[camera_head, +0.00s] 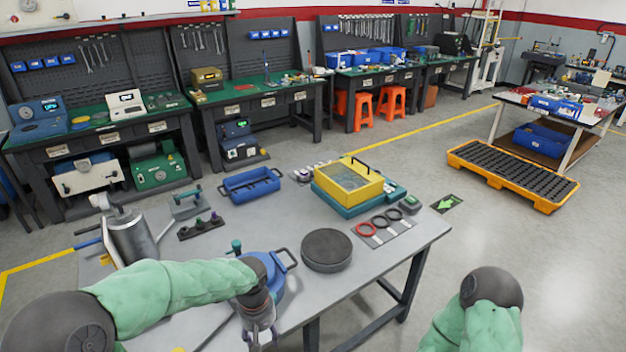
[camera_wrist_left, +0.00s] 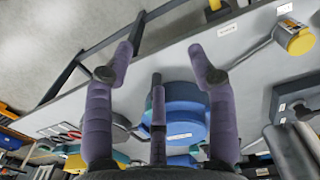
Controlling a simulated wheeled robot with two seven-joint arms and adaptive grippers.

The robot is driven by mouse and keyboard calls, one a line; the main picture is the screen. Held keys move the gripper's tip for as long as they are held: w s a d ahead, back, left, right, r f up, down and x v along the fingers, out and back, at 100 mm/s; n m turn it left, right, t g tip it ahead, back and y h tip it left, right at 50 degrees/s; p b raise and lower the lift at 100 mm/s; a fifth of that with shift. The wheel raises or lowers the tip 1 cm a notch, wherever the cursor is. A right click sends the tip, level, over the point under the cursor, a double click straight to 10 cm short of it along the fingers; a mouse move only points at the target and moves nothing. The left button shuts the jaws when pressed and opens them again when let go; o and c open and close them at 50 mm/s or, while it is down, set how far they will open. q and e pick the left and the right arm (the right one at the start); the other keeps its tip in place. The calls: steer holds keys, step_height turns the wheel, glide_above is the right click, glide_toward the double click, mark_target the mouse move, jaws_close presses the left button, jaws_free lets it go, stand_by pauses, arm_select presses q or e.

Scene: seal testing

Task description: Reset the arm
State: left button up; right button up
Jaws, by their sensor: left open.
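My left arm (camera_head: 170,283) comes in from the left in green covering and reaches over the grey workbench (camera_head: 215,238). My left gripper (camera_head: 258,335) points down near the bench's front edge, partly cut off by the bottom of the head view.
On the bench are a dark round disc (camera_head: 327,249), a yellow case (camera_head: 348,180), a blue tray (camera_head: 250,184), red and black rings (camera_head: 366,229) and a metal cylinder (camera_head: 131,237). A yellow-edged pallet (camera_head: 510,172) lies on the floor.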

arm_select(q)
steer(key=s+d+f+m+h, duration=0.1)
steer(key=s+f+m+h, duration=0.1)
steer(key=s+f, duration=0.5)
steer(key=s+d+f+m+h, duration=0.1)
steer(key=s+f, duration=0.7)
steer(key=f, duration=1)
steer(key=shift+d+m+h, duration=0.35)
steer(key=shift+m+h, duration=0.05)
steer(key=shift+m, duration=0.3)
